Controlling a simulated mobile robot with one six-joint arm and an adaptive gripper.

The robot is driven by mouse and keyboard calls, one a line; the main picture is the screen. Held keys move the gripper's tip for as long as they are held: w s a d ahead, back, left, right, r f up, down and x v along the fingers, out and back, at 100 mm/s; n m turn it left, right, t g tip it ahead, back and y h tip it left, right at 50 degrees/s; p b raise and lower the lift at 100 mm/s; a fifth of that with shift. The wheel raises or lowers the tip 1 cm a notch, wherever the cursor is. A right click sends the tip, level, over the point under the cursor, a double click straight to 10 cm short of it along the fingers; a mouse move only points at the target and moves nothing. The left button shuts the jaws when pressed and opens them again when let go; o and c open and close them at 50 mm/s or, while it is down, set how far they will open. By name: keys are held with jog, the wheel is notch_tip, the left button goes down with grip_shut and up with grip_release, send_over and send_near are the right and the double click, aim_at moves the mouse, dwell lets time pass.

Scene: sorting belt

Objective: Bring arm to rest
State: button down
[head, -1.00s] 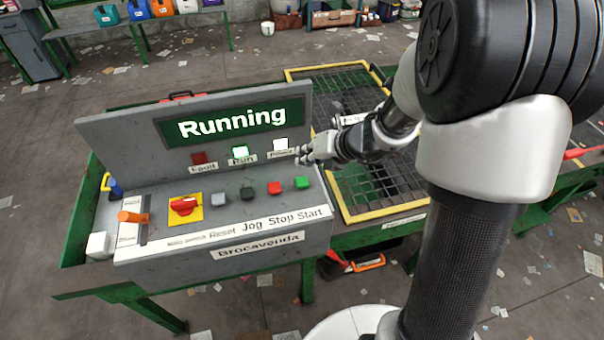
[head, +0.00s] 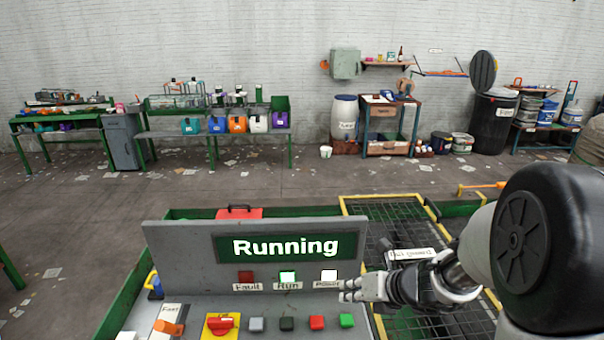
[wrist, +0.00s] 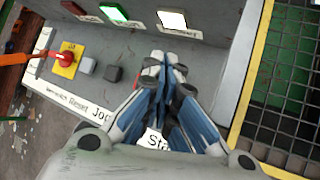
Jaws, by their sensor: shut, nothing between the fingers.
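My gripper (head: 348,290) is shut and empty in front of the right part of the grey control panel (head: 190,252). In the wrist view my gripper (wrist: 163,68) points toward the panel's upright face, and its fingers cover part of the button row. The panel's screen (head: 288,246) reads "Running". The Run lamp (head: 287,277) glows green and the Power lamp (head: 329,276) glows white. The Fault lamp (head: 245,277) is dull red. The red button (head: 317,322) and green button (head: 347,320) show below my gripper.
A yellow-edged mesh belt guard (head: 408,215) lies right of the panel, under my arm. Open floor (head: 270,185) stretches to benches with coloured bins (head: 237,124) and a black barrel (head: 492,118) along the wall.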

jog(key=s+a+r+n+g+b, duration=0.1)
jog(key=s+a+r+n+b, duration=0.2)
jog(key=s+n, duration=0.5)
jog(key=s+a+r+n+g+b, duration=0.15)
jog(key=s+a+n, duration=0.3)
jog(key=n, duration=0.55)
jog(key=s+d+f+n+h+b, duration=0.1)
jog(key=s+d+n+h+b, duration=0.3)
jog(key=s+n, duration=1.1)
jog(key=d+n+h, duration=0.1)
jog(key=d+n, duration=0.2)
jog(key=shift+d+h, duration=0.3)
jog(key=shift+d, duration=0.1)
